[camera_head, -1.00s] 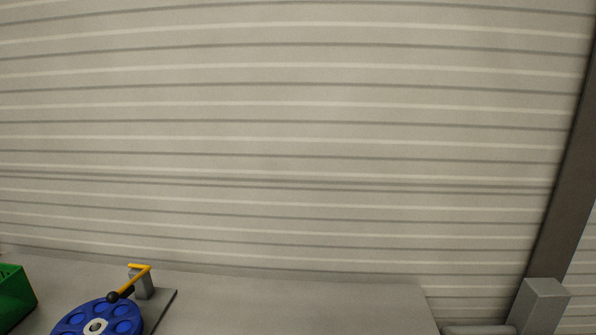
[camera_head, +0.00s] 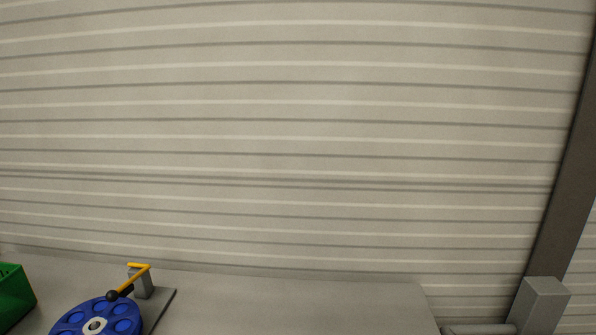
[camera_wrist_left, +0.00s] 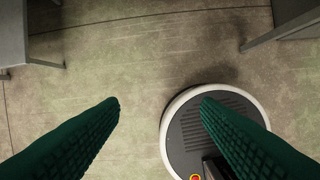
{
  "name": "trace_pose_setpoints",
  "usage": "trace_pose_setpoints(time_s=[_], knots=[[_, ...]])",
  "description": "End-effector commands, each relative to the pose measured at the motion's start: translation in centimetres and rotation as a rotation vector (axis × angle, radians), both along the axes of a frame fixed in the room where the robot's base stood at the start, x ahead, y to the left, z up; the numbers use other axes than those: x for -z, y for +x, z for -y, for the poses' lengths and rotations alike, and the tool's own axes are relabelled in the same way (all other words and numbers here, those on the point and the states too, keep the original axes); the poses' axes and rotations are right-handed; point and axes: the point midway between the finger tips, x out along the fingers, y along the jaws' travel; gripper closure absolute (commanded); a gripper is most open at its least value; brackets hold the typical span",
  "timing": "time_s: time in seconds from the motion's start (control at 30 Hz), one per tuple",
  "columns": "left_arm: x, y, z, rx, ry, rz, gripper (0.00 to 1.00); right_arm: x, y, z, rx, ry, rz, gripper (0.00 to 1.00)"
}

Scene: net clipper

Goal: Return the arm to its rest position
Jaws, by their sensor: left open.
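My left gripper (camera_wrist_left: 160,105) shows in the left wrist view as two green, ridged fingers spread wide apart. Nothing is between them, and they hang above the floor (camera_wrist_left: 135,75). Neither gripper nor arm shows in the head view. My right gripper is not in view in either picture.
In the head view a grey table (camera_head: 290,305) carries a blue wheel (camera_head: 72,322) with round recesses, a yellow lever (camera_head: 138,268) and a green crate (camera_head: 14,292). A ribbed wall stands behind. In the wrist view, my round base is below and furniture legs (camera_wrist_left: 48,62) stand at upper left.

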Motion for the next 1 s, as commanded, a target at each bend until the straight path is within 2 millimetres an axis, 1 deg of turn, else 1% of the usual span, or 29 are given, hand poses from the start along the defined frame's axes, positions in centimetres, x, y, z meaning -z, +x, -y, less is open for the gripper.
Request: trace_pose_setpoints(time_s=[0.03, 0.07, 0.1, 0.17, 0.2, 0.27, 0.3, 0.4, 0.5, 0.6, 0.7, 1.0], knots=[[3.2, -1.2, -0.2, 0.002, 0.003, -0.024, 0.42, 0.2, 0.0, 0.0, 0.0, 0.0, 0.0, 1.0], [4.9, -1.9, -0.3, 0.004, 0.004, -0.032, 0.42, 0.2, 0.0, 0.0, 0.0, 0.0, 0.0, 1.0], [7.1, -2.9, -0.4, 0.006, 0.005, -0.042, 0.42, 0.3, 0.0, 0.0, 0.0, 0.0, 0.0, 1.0], [10.1, -4.8, -0.7, 0.01, 0.007, -0.058, 0.42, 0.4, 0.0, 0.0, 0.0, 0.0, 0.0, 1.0], [11.9, -6.1, -0.9, 0.012, 0.008, -0.067, 0.42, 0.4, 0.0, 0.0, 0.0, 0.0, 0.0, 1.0], [14.4, -8.3, -1.3, 0.016, 0.01, -0.082, 0.42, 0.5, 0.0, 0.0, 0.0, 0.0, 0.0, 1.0], [15.8, -9.7, -1.5, 0.017, 0.012, -0.089, 0.42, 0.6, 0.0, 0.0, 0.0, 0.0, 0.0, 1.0], [18.4, -13.1, -2.2, 0.022, 0.014, -0.108, 0.42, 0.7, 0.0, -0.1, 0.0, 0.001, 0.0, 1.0], [19.8, -15.8, -2.7, 0.026, 0.016, -0.12, 0.42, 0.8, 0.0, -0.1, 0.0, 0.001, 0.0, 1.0], [20.5, -17.3, -3.0, 0.028, 0.018, -0.126, 0.42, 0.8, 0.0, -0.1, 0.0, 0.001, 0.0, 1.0], [20.7, -17.8, -3.1, 0.029, 0.018, -0.127, 0.42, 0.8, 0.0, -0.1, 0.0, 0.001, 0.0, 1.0], [20.7, -17.8, -3.1, 0.029, 0.018, -0.127, 0.42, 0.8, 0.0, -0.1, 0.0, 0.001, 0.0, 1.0]])
